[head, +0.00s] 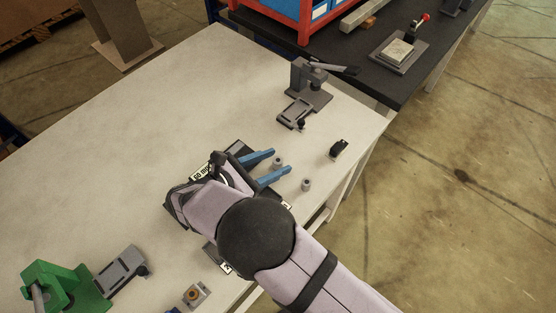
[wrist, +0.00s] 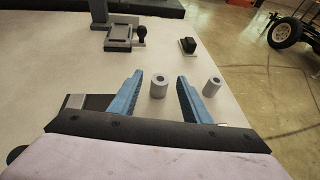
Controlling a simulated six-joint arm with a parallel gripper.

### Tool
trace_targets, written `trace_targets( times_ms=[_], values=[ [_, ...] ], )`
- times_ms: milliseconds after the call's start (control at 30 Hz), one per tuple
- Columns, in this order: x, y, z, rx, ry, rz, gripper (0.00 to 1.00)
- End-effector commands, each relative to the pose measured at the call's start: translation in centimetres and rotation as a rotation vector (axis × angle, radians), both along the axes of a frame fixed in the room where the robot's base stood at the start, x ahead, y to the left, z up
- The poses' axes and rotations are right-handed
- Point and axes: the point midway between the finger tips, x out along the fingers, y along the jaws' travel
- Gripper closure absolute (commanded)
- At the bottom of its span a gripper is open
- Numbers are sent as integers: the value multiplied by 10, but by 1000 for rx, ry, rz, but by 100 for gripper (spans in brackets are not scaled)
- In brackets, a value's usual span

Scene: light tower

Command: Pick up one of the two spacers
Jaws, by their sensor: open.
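Two small grey cylindrical spacers stand upright on the pale table. One spacer (head: 278,162) is close to the open end of my gripper; in the wrist view this spacer (wrist: 159,86) shows between the two blue fingers, nearer the left one, with its top hole visible. The other spacer (head: 306,184) stands to the right, outside the fingers; it also shows in the wrist view (wrist: 212,86) just right of the right finger. My gripper (head: 282,162) is open, with its blue fingers (wrist: 157,82) apart and nothing held. I cannot tell whether either finger touches a spacer.
A small black block (head: 339,149) lies beyond the spacers near the table's right edge. A grey clamp device (head: 309,84) and a small fixture (head: 296,112) stand farther back. A green press (head: 62,285) is at lower left. The table's left middle is clear.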

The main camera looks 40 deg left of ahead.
Motion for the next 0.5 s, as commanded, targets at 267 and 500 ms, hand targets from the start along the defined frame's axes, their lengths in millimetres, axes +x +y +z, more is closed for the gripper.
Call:
trace_targets(
  times_ms=[267,500],
  values=[
    [0,0,0,0,0,0,80],
    [0,0,0,1,0,0,100]
  ],
)
